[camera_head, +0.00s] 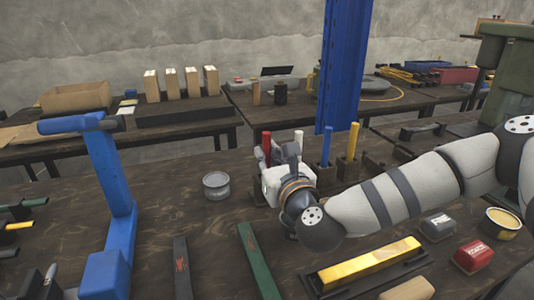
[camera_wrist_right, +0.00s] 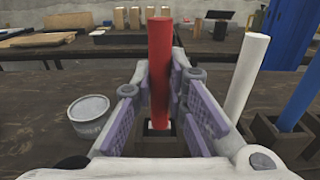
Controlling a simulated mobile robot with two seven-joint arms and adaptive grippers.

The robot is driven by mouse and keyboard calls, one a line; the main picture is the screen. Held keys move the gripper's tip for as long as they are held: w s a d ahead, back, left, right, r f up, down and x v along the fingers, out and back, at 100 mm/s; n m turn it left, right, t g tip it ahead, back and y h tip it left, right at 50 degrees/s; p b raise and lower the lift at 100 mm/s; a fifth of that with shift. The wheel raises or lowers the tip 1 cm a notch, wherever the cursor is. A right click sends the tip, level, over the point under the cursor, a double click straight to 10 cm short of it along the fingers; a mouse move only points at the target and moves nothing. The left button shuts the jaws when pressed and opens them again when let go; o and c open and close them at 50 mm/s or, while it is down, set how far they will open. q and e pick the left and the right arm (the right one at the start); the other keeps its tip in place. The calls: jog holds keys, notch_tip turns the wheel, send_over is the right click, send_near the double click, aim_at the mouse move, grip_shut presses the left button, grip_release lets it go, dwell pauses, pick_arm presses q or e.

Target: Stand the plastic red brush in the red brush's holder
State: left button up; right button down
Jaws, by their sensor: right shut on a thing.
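The red brush (camera_head: 266,146) stands upright between the fingers of my right gripper (camera_head: 278,160). In the right wrist view, the red brush (camera_wrist_right: 160,70) rises between the purple-padded fingers, which are shut on it. Its pale lower end is at the mouth of a dark square holder (camera_wrist_right: 178,146); how deep it sits is hard to tell. The gripper hides most of this holder in the head view. My left gripper is not in view.
A white brush (camera_head: 298,138), a blue brush (camera_head: 326,145) and a yellow brush (camera_head: 352,142) stand in holders to the right. A round tin (camera_head: 216,186) is left of the gripper. A blue frame (camera_head: 110,180) stands at left; a blue post (camera_head: 342,70) rises behind.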

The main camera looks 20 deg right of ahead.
jog(key=shift+f, duration=0.45)
jog(key=c, duration=1.5)
grip_release()
jog(key=s, duration=1.2)
jog(key=shift+d, duration=0.2)
